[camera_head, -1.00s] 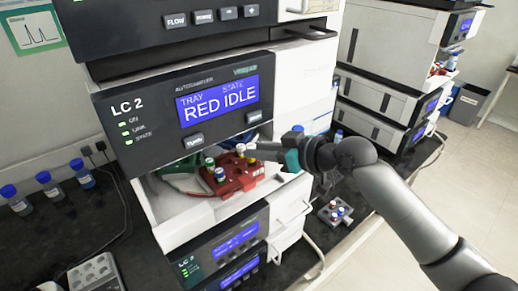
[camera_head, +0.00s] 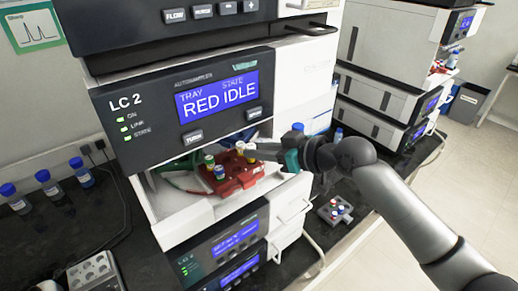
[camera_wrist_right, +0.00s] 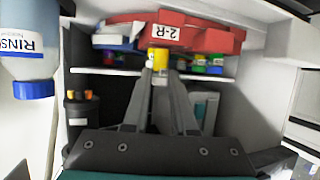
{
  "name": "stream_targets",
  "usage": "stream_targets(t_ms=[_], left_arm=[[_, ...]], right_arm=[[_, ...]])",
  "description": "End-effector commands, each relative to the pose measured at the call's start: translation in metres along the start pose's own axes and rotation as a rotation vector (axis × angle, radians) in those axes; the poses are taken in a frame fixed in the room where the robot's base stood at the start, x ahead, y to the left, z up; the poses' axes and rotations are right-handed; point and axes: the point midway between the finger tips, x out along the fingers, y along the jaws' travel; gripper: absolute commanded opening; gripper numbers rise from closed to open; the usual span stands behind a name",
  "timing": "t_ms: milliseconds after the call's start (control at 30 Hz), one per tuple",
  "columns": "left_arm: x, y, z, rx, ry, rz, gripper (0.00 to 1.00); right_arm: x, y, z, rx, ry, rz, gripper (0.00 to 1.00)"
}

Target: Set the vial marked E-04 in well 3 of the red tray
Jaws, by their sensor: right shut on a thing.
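The red tray (camera_head: 228,187) sits on the white shelf of the open LC 2 autosampler; its edge label reads 2-R in the right wrist view (camera_wrist_right: 205,40). My right gripper (camera_head: 258,150) is at the tray's right back side, shut on a yellow-capped vial (camera_head: 250,153). That vial (camera_wrist_right: 157,62) shows between the fingertips (camera_wrist_right: 160,78) in the right wrist view. Its marking is not readable, and I cannot tell whether its base is in a well. My left gripper is not in view.
The autosampler's front panel (camera_head: 185,105), reading RED IDLE, hangs above the tray. A small grey rack (camera_head: 335,211) with vials stands on the bench at right. A rinse bottle (camera_wrist_right: 30,50) is close at left in the right wrist view. Blue-capped bottles (camera_head: 48,184) stand far left.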

Motion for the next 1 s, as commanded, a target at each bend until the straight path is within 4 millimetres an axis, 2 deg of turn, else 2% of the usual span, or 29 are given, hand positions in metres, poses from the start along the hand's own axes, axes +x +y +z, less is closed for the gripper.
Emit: stream_targets(t_ms=[1000], left_arm=[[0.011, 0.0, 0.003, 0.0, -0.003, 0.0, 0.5]], right_arm=[[0.006, 0.0, 0.015, 0.0, 0.0, 0.0, 0.0]])
